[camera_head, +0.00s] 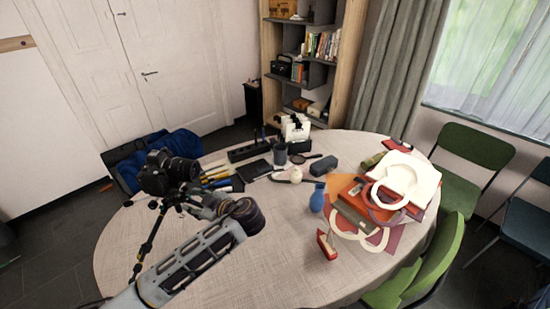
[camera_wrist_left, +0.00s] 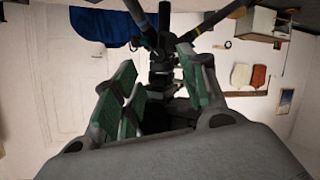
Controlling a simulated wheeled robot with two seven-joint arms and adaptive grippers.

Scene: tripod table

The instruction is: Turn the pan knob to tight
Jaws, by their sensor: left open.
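The black camera (camera_head: 165,172) sits on a dark tripod (camera_head: 147,243) at the left side of the table. My left gripper (camera_head: 190,203) reaches in from below right, close to the tripod head just under the camera. In the left wrist view, my left gripper (camera_wrist_left: 163,85) has its green-padded fingers spread apart. The dark tripod head (camera_wrist_left: 161,62) shows between and beyond the fingers, with tripod legs spreading at the top. The pan knob cannot be told apart from the other dark parts. I cannot tell whether a finger touches the head. My right gripper is not in view.
The round table (camera_head: 270,245) holds pens, a black tray, a blue vase (camera_head: 317,198), a red stapler (camera_head: 327,243) and a pile of bags and books. Green chairs (camera_head: 425,275) stand at right. A blue bag (camera_head: 165,145) lies behind the tripod. The table's front middle is clear.

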